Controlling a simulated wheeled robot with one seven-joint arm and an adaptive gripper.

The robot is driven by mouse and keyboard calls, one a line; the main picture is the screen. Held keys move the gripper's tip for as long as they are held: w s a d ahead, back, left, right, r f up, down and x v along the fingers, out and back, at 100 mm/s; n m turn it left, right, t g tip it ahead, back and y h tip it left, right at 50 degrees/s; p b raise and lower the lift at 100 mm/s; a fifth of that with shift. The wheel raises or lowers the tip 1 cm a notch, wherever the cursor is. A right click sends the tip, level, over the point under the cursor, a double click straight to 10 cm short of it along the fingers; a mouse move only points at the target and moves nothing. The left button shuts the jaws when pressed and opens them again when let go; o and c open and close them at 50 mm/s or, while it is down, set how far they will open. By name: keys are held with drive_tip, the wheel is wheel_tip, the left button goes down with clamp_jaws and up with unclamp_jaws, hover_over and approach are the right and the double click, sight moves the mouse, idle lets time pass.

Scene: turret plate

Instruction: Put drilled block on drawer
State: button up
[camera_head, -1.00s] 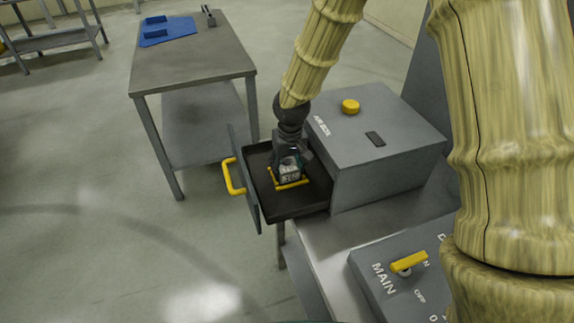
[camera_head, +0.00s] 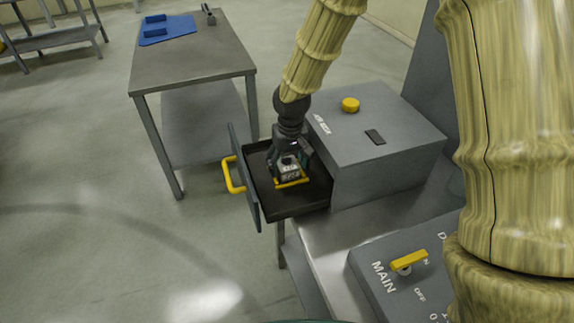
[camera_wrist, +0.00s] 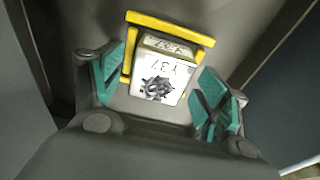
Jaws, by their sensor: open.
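The drilled block (camera_wrist: 162,75) is a pale block marked "Y37" with a dark ragged patch on its face. In the head view the block (camera_head: 290,176) is small, inside the pulled-out drawer (camera_head: 296,208), by a yellow frame (camera_wrist: 172,25) on the drawer floor. My gripper (camera_wrist: 165,100) is open, its teal-padded fingers on either side of the block with gaps showing. In the head view my gripper (camera_head: 290,160) reaches down into the drawer. The block's underside is hidden, so I cannot tell exactly how it rests.
The drawer's yellow handle (camera_head: 232,176) faces left. The grey cabinet (camera_head: 380,150) with a yellow button (camera_head: 350,105) stands right of the drawer. A control box (camera_head: 385,285) marked "MAIN" is in front. A side table (camera_head: 195,65) holds a blue mat (camera_head: 168,32) at the back left.

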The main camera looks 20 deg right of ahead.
sight(289, 167)
wheel_tip(289, 167, up, 11)
drive_tip(key=s+b, duration=0.1)
drive_tip(key=shift+s+b, duration=0.2)
drive_tip(key=shift+b, duration=0.1)
idle(0.4)
